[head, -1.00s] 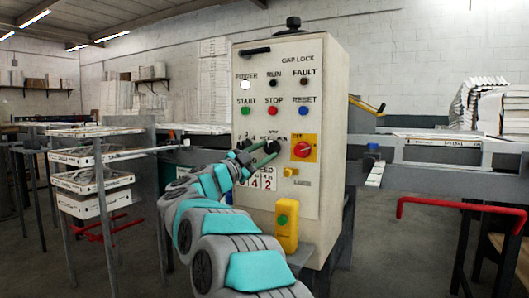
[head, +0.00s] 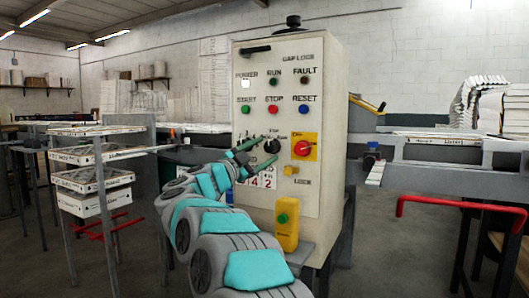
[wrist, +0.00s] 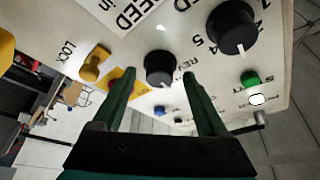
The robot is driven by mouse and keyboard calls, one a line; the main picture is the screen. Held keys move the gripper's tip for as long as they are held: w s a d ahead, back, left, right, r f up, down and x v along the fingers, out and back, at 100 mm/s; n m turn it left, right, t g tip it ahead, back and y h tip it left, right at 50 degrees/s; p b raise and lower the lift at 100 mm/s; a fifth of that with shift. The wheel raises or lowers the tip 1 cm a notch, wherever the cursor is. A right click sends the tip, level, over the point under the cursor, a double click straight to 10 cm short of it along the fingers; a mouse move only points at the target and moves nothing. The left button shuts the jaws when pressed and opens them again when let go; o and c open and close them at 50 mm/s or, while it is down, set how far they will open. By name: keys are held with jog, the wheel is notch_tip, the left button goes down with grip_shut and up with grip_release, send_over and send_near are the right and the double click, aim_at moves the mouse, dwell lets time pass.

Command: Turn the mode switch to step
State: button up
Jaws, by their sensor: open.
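The mode switch (head: 271,146) is a round black knob on the front of the cream control box. In the wrist view the knob (wrist: 160,67) shows between and beyond my fingertips, with a REV label at its side. Its white mark points toward the row of push buttons, which is upward on the panel. The small label above it is too blurred to read surely. My gripper (head: 262,151) is open, its two green fingers aimed at the knob from the left. In the wrist view my gripper (wrist: 158,73) holds nothing, and no finger visibly touches the knob.
A larger numbered black dial (wrist: 231,27) sits close beside the switch. Push buttons are above. A yellow pendant (head: 287,226) hangs lower down.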

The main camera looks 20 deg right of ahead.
jog(key=v, duration=0.7)
jog(key=shift+a, duration=0.1)
